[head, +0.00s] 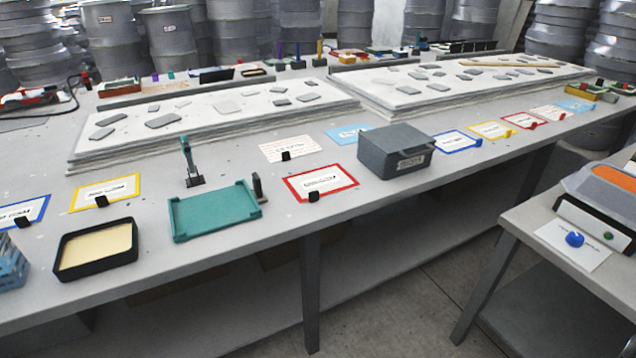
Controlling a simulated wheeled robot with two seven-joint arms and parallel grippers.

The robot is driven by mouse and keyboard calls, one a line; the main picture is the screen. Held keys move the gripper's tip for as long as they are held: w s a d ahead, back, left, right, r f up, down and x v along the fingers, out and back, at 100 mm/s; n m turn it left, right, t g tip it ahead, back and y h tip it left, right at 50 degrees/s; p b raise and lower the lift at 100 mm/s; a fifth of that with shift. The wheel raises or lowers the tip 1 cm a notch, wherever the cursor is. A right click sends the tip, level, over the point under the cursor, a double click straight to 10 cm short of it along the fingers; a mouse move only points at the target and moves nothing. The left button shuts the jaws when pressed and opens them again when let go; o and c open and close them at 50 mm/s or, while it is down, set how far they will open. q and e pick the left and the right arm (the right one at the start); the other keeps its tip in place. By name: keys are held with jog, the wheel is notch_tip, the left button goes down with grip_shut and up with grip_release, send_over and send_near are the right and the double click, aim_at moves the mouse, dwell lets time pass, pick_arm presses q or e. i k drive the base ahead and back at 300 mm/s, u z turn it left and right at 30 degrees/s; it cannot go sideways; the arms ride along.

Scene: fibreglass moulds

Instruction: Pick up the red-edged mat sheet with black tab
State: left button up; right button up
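A red-edged mat sheet (332,180) lies flat on the long grey table, near its front edge and just right of the picture's middle-left. It has a white middle with dark print, and a black tab (313,196) stands at its front edge. A second red-edged sheet (523,120) lies farther right on the same table; its small tab looks red. Neither of my grippers shows in the head view, and nothing covers the near red-edged sheet.
A teal tray (213,211) with a small dark upright block (258,187) stands left of the sheet. A grey box (396,150) stands to its right. A striped sheet (290,149) lies behind it. White stacked boards (210,120) fill the table farther back.

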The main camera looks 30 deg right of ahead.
aim_at(321, 178)
jog(key=z, duration=1.15)
